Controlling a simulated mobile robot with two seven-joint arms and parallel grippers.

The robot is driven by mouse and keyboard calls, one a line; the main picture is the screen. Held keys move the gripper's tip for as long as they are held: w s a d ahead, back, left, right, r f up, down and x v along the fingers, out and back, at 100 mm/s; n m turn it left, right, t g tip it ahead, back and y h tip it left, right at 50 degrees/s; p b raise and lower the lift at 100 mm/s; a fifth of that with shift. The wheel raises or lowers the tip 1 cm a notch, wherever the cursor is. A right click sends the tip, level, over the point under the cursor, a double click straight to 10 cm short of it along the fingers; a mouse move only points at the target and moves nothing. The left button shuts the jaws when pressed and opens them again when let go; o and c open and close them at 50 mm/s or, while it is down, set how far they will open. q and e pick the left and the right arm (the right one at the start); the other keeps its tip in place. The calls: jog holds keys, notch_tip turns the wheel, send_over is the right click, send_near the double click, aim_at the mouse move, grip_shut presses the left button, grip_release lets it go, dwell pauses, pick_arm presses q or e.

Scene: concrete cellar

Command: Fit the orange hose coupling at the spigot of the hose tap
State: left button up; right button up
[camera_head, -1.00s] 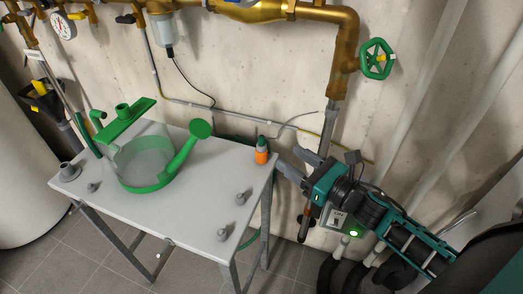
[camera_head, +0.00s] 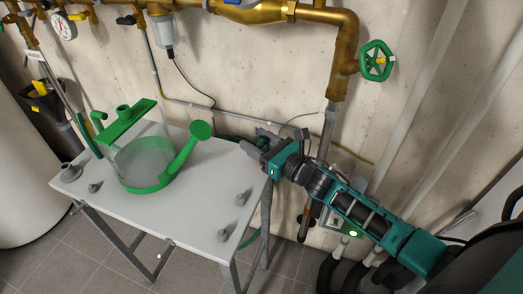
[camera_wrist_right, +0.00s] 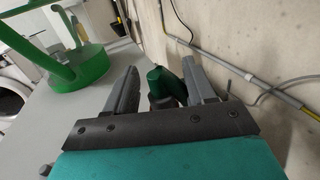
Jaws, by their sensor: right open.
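My right gripper (camera_head: 252,142) is open over the back right corner of the table, where the orange hose coupling stood in the earlier head view. The coupling is now hidden behind the gripper in the head view. In the right wrist view, a dark green piece (camera_wrist_right: 165,81), which looks like the coupling's upper part or hose, shows between the open fingers (camera_wrist_right: 160,68). Its lower part is hidden by the gripper body, and I cannot tell whether a finger touches it. I cannot pick out the hose tap's spigot for certain among the brass pipework (camera_head: 262,12). My left gripper is not in view.
The grey table (camera_head: 185,220) holds a green watering can (camera_head: 150,180) and several small grey fittings (camera_head: 240,199). A green handwheel (camera_head: 376,61) sits on the brass pipe at right. A thin conduit runs along the concrete wall just behind the table.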

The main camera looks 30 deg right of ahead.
jog(key=shift+w+a, duration=0.1)
jog(key=shift+w, duration=0.2)
jog(key=shift+c, duration=0.2)
grip_shut()
